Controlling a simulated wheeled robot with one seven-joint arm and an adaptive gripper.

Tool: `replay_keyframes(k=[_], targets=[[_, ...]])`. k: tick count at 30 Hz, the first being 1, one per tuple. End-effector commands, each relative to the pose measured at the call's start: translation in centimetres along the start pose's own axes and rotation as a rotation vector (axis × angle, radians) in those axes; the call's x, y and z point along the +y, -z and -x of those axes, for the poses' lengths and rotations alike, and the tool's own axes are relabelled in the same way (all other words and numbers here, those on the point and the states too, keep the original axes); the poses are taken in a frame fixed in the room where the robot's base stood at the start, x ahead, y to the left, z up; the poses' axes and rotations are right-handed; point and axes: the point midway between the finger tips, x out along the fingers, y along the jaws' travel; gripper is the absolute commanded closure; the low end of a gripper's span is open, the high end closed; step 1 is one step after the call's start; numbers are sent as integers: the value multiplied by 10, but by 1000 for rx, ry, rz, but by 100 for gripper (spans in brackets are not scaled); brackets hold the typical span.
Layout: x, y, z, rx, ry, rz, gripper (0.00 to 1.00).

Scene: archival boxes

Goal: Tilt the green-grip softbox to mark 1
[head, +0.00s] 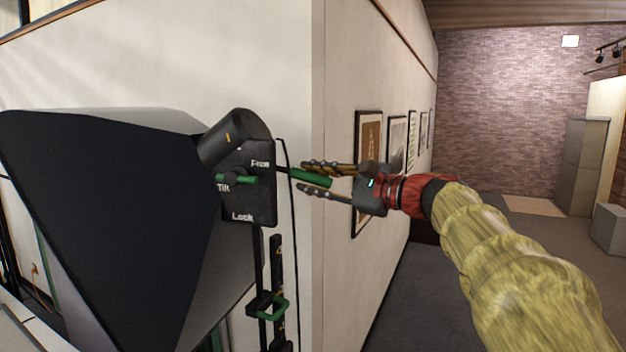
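The softbox (110,215) is a large dark hood on the left, tilted downward, with a grey rim. A black cylinder (235,137) sits at its back, above a black plate (257,205) lettered "Tilt", "Lock" and a word I cannot read clearly. A small green lever (238,180) lies level on the plate. A green grip (312,178) sticks out to the right of the plate. My gripper (301,177) points left with its fingers apart, one above and one below the grip. I cannot tell whether they touch it. No mark 1 is readable.
A black stand (277,270) with a green clamp handle (272,306) is below the plate. A white wall corner (318,260) is close behind the grip. Framed pictures (369,140) hang on the wall to the right. Open grey floor (445,285) lies beyond my arm.

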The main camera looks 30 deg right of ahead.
Motion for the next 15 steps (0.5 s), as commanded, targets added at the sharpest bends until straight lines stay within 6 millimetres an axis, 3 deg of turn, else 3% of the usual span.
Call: replay_keyframes(k=[11, 15], targets=[[0, 0, 0, 0, -1, 0, 99], [0, 0, 0, 0, -1, 0, 100]])
